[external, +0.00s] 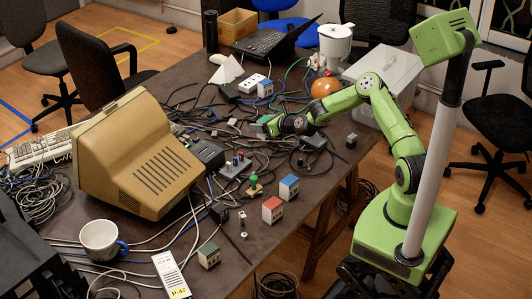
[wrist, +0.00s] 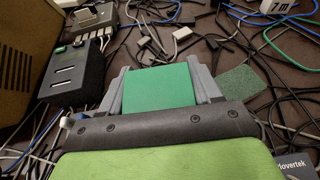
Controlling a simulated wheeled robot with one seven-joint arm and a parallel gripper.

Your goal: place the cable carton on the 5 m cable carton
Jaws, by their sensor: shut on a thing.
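My gripper (external: 272,126) is low over the cluttered middle of the table. In the wrist view, its two fingers (wrist: 158,80) are shut on a carton with a plain green top (wrist: 158,88), one finger on each side. I cannot tell whether that carton touches the table. Other small cartons with coloured tops stand on the table: blue (external: 288,186), red (external: 272,209) and dark green (external: 208,255) toward the front, and another blue one (external: 265,88) toward the back. A carton marked 7 m (wrist: 281,7) shows at the wrist view's top right. I cannot read a 5 m label.
Loose cables surround my gripper. A beige monitor (external: 135,155) stands to its left, with a black device (wrist: 72,72) nearby. A dark green patch (wrist: 243,82) lies right of the fingers. An orange ball (external: 325,87) and white jug (external: 334,45) are farther back.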

